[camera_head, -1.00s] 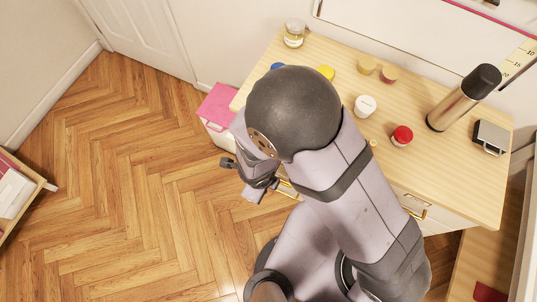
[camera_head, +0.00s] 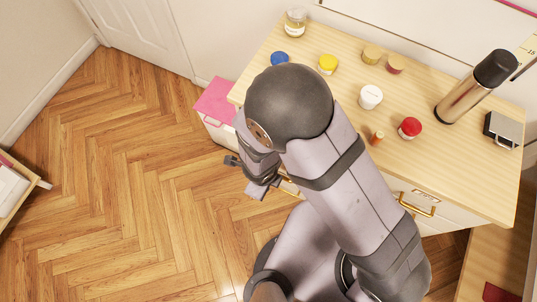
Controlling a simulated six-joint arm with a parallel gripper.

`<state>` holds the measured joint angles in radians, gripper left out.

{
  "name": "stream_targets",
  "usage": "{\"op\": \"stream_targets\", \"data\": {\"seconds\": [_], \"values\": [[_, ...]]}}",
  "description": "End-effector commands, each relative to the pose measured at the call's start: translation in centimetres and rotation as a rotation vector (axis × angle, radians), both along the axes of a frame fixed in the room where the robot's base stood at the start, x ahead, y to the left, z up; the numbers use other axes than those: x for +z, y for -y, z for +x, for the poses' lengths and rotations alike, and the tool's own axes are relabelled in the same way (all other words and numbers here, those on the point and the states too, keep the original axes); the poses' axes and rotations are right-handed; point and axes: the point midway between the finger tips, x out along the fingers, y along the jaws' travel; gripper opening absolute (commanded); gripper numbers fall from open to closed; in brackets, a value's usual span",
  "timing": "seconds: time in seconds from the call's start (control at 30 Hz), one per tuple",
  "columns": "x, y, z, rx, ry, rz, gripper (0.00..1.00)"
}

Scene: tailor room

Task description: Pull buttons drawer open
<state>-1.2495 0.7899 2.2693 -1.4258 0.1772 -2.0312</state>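The wooden-topped table (camera_head: 300,60) has white drawer fronts along its near side. The right drawer front (camera_head: 448,217) appears shut. It has a gold handle (camera_head: 417,205) and a small label too blurred to read. Another gold handle (camera_head: 289,186) shows in part beside my arm, and its drawer is mostly hidden. I cannot tell which drawer is the buttons drawer. My gripper (camera_head: 243,177) is at the left of my arm, in front of the table's left part. It shows no held object. My arm hides part of it and the space between it and the drawer fronts.
On the tabletop stand several jars, among them a white one (camera_head: 370,97) and a red-lidded one (camera_head: 410,128), and a flask (camera_head: 476,87). A pink-topped box (camera_head: 217,103) stands left of the table. The wooden floor (camera_head: 120,190) further left is clear.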

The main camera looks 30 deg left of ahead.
Motion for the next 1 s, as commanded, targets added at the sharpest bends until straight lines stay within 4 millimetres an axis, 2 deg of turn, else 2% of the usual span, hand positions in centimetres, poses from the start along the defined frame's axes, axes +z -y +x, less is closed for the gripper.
{"op": "stream_targets", "data": {"seconds": [0.3, 0.4, 0.43, 1.0], "values": [[-0.15, 0.02, -0.01, 0.001, -0.001, 0.0, 0.26], [-0.19, 0.03, -0.06, 0.001, -0.003, 0.0, 0.02], [-0.21, 0.04, -0.08, 0.001, -0.004, -0.001, 0.0], [-0.51, 0.25, -0.24, 0.002, -0.008, -0.005, 0.0]]}}
